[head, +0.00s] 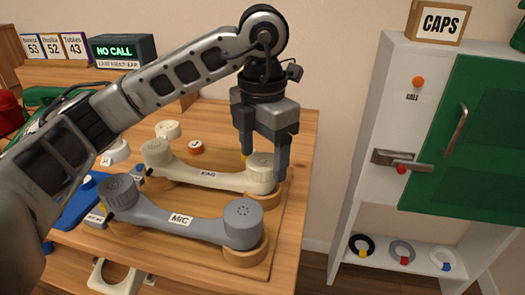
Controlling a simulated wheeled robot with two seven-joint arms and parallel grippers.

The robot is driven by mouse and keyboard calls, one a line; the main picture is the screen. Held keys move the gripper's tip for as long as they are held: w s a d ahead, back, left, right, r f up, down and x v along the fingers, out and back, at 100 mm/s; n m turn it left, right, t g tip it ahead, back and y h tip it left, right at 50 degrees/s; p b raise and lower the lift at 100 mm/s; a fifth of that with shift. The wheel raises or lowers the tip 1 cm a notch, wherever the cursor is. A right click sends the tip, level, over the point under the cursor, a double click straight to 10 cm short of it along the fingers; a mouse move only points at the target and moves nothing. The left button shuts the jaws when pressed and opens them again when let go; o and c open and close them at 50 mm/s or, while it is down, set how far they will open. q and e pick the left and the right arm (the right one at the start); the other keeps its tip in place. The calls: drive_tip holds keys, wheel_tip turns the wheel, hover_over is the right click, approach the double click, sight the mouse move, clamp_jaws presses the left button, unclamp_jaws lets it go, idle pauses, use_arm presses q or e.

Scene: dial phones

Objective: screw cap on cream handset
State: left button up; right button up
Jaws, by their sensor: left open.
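The gripper is open. A loose cream round piece that looks like a cap (167,130) sits behind the handset. My right gripper is not in view.
The grey handset (180,222) marked MIC lies in front. A NO CALL display (122,50) stands back left.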

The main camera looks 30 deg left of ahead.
use_arm(q)
drive_tip(key=shift+r, duration=0.1)
wheel_tip(320, 180, up, 6)
drive_tip(key=p, duration=0.5)
drive_tip(key=shift+r+p, duration=0.2)
drive_tip(key=shift+p, duration=0.1)
drive_tip(key=shift+r, duration=0.25)
drive_tip(key=shift+f, duration=0.1)
